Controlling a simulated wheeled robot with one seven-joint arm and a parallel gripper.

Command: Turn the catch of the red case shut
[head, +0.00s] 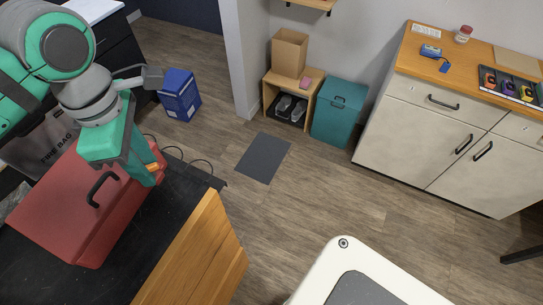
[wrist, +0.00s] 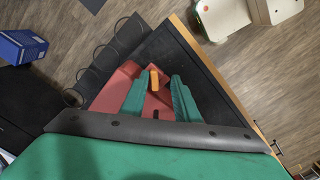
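The red case (head: 68,212) lies on a black worktop at the left of the head view, with a black handle on it. Its orange catch (head: 152,167) shows at the end close to my fingers. My gripper (head: 147,180) is over that end, pointing down. In the wrist view, the red case (wrist: 112,91) is partly hidden behind my fingers. The orange catch (wrist: 154,79) stands between the two teal fingertips (wrist: 160,82), nearer the left one. The fingers are apart; I cannot tell whether either touches the catch.
The black worktop (head: 110,268) has a wooden side panel (head: 196,262). Thin dark loops (head: 200,163) stick out along its far edge. A blue box (head: 179,95) stands on the floor beyond. A fire bag (head: 52,143) is behind the case.

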